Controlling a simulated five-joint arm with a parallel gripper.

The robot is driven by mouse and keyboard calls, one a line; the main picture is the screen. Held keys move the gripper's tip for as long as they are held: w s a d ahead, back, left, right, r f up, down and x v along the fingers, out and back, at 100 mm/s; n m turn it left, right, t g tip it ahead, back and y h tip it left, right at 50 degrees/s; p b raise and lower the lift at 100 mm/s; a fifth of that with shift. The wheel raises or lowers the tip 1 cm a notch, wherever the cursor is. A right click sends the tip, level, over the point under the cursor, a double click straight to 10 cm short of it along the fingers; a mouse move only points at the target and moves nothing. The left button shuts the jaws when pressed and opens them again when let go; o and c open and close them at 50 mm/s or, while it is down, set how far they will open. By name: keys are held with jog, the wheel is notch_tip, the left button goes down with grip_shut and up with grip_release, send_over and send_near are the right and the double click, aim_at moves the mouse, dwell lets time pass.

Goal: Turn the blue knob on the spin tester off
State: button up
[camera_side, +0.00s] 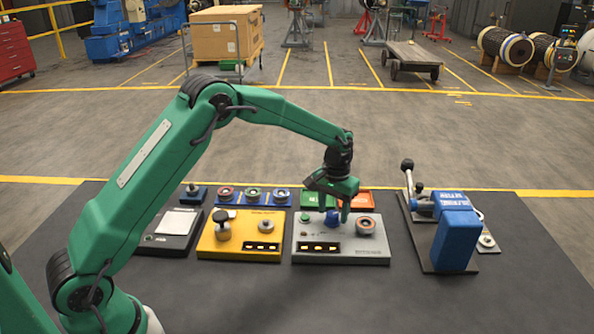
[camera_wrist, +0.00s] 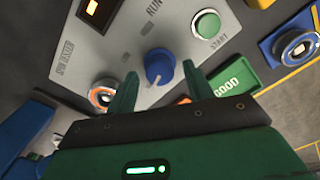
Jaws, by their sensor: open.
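The spin tester is a light grey box (camera_side: 342,252) in the side view, right of the yellow box; its panel (camera_wrist: 125,40) fills the upper middle of the wrist view. The blue knob (camera_wrist: 159,67) stands on the panel and also shows in the side view (camera_side: 332,219). In the side view my gripper (camera_side: 333,207) is just above the knob.
A green START button (camera_wrist: 206,24) and a copper-coloured ring part (camera_wrist: 103,95) flank the knob. A green GOOD tray (camera_wrist: 232,78) lies behind the tester. The yellow box (camera_side: 240,240) and a blue press-like fixture (camera_side: 456,235) stand to either side.

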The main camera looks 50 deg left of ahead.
aim_at(333, 213)
notch_tip(333, 213, up, 7)
jog(key=shift+r, duration=0.45)
dwell(0.3)
jog(key=shift+s+r, duration=0.15)
jog(key=shift+r, duration=0.05)
jog(key=s+a+r+m+t, duration=0.1)
jog(key=s+r+t, duration=0.2)
jog(key=s+r, duration=1.1)
jog(key=s+a+f+m+t, duration=0.1)
jog(key=s+f+t, duration=0.1)
jog(key=s, duration=1.7)
jog(key=shift+s+t, duration=0.25)
jog(key=shift+t, duration=0.05)
